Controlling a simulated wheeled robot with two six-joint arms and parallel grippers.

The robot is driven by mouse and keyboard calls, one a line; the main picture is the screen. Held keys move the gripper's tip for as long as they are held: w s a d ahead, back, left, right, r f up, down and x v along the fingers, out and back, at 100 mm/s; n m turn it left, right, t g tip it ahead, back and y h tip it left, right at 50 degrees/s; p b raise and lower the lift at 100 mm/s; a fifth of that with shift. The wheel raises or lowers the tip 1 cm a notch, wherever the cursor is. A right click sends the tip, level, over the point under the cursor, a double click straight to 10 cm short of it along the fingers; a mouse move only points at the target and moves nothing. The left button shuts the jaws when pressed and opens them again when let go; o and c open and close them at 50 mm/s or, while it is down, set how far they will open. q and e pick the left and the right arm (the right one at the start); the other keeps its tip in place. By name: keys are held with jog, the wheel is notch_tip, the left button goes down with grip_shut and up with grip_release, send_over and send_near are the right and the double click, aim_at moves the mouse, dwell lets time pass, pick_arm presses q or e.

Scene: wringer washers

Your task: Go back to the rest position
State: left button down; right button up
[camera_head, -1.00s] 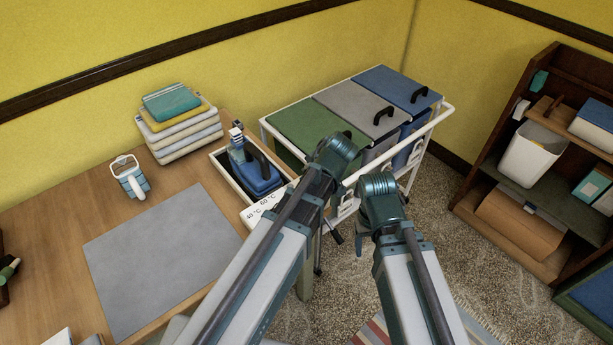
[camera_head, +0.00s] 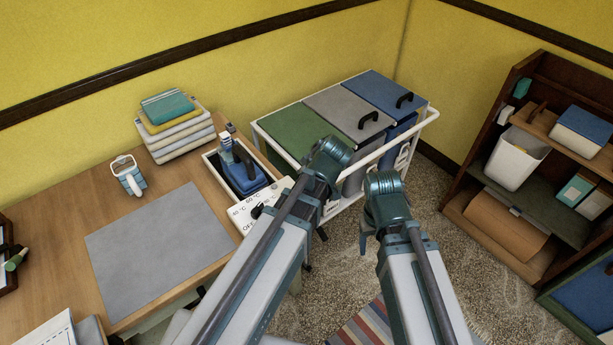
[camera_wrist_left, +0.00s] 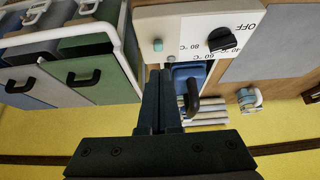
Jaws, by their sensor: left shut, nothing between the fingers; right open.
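My right gripper (camera_head: 367,241) hangs below the bent end of my right arm, over the speckled floor. It is open, and I see nothing in it. My left arm reaches up the middle of the head view, in front of the control panel and the lidded cart; its gripper is mostly hidden there. In the left wrist view, my left gripper (camera_wrist_left: 158,78) is shut with its fingers together and nothing between them. Its tips lie close to the white control panel (camera_wrist_left: 185,28) in that picture.
The cart (camera_head: 432,112) has green, grey and blue lids. A shelf (camera_head: 545,215) stands right.

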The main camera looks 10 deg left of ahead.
dwell(0.3)
pick_arm(q)
jog(key=s+d+f+m+g+h, duration=0.3)
jog(key=s+d+m, duration=0.7)
jog(key=s+m, duration=0.4)
jog(key=shift+s+d+g+h, duration=0.3)
jog(key=shift+g, duration=0.2)
dwell(0.3)
